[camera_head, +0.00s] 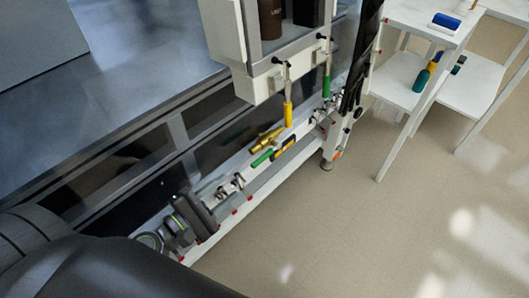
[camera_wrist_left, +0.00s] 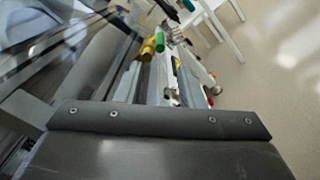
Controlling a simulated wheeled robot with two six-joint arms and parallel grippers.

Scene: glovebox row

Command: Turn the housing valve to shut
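Several coloured handles sit along the white rail under the housing in the head view. A yellow handle (camera_head: 288,115) hangs upright, and a green handle (camera_head: 326,86) hangs farther back. A brass-yellow fitting (camera_head: 268,137) and a green lever (camera_head: 262,158) lie lower on the rail. I cannot tell which is the housing valve. In the left wrist view, a yellow handle (camera_wrist_left: 148,47) and a green handle (camera_wrist_left: 161,40) show ahead. My left gripper (camera_head: 195,212) is over the near end of the rail, apart from these handles. Its opening is unclear. My right gripper is not seen.
The white rail (camera_head: 224,224) has red-tipped fittings along its outer edge. The white housing (camera_head: 262,84) stands above it. A white table (camera_head: 403,77) holds small blue and yellow items at upper right. The floor (camera_head: 385,235) is clear at right.

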